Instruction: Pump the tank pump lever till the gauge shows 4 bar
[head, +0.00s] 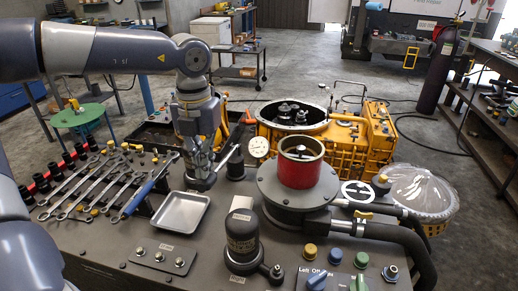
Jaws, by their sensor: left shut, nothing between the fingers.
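The white round gauge (259,147) stands at the back edge of the dark bench top, left of the red cylinder; its needle and numbers are too small to read. A slanted lever (230,156), apparently the pump lever, rises toward the upper right beside a dark cylindrical body (236,168), just left of the gauge. My left gripper (202,181) points down, shut and empty, just left of the lever's lower end. I cannot tell whether they touch. My right gripper is out of view.
A metal tray (181,212) lies in front of my left gripper, with wrenches (90,187) to its left. The red cylinder (301,166) on a round flange and a black canister (242,238) stand to the right. A yellow transmission housing (345,140) is behind the bench.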

